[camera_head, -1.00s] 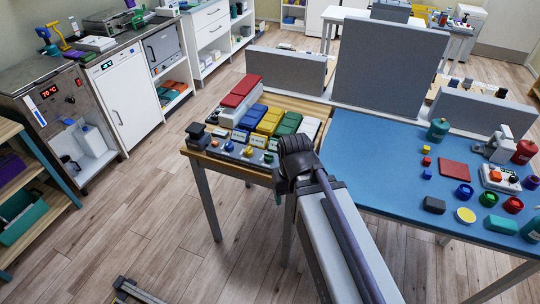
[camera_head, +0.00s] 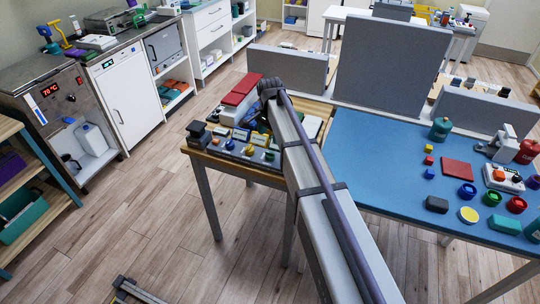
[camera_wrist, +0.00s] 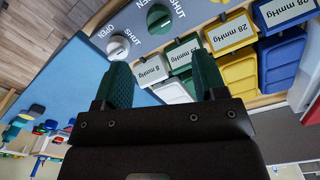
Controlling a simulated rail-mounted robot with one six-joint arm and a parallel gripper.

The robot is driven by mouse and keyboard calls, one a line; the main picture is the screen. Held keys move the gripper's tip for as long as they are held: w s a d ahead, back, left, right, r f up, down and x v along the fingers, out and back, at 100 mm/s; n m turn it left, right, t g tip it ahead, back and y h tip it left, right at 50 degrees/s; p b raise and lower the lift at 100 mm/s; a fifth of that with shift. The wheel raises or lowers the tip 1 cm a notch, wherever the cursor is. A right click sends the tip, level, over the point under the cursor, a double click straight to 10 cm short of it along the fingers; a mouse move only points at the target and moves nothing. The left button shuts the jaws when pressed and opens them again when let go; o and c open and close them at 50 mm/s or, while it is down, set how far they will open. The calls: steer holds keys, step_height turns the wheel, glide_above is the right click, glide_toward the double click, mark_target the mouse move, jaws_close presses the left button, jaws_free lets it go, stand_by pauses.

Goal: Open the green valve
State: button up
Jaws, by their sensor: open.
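The green valve (camera_wrist: 158,18) is a round dark green knob on a grey panel (camera_wrist: 205,12), at the top of the wrist view, with OPEN and SHUT lettering around it. Which mark its grip points to is too small to tell. A pale grey knob (camera_wrist: 118,46) sits to its left on the same panel. In the head view, a small green knob (camera_head: 270,155) shows at the panel's right end. My gripper (camera_wrist: 163,72) is open and empty, its two green fingers spread apart, with the valve beyond the fingertips and not touched. My arm mostly hides the gripper in the head view.
Labelled bins, among them a yellow one (camera_wrist: 232,38), stand beside the panel, close to my right finger. A red block (camera_head: 241,88) lies at the back of the wooden table. The blue table (camera_head: 385,160) to the right holds several small items. Grey screens (camera_head: 390,62) rise behind.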

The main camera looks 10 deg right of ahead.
mark_target(270, 153)
step_height(270, 153, down, 10)
steer(key=b, duration=0.8)
steer(key=shift+b, duration=0.4)
steer(key=shift+r, duration=0.2)
steer(key=shift+c, duration=0.2)
steer(key=c, duration=0.9)
